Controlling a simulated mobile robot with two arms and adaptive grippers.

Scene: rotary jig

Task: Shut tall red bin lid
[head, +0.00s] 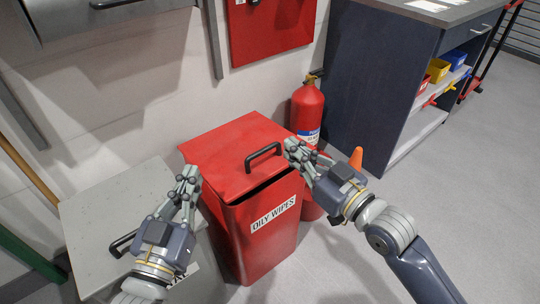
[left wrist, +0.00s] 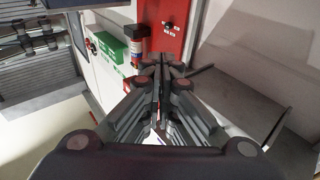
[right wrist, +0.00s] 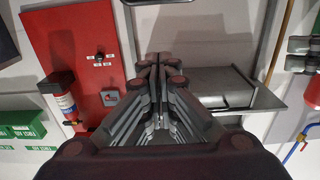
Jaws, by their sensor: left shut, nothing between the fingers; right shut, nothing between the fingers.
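The tall red bin (head: 262,244) stands on the floor in the head view, with a white "OILY WIPES" label on its front. Its red lid (head: 225,150) has a black handle (head: 263,157). The lid lies low over the bin, with a narrow dark gap under its front edge. My left gripper (head: 190,173) is shut and empty beside the lid's left edge. My right gripper (head: 290,146) is shut and empty, just right of the handle; I cannot tell whether it touches the lid. I cannot make out the bin in either wrist view.
A red fire extinguisher (head: 307,108) stands close behind the bin's right side, with an orange cone (head: 356,158) nearby. A grey low box (head: 110,220) stands left of the bin. A dark workbench (head: 375,85) is at the back right. Floor at the right is clear.

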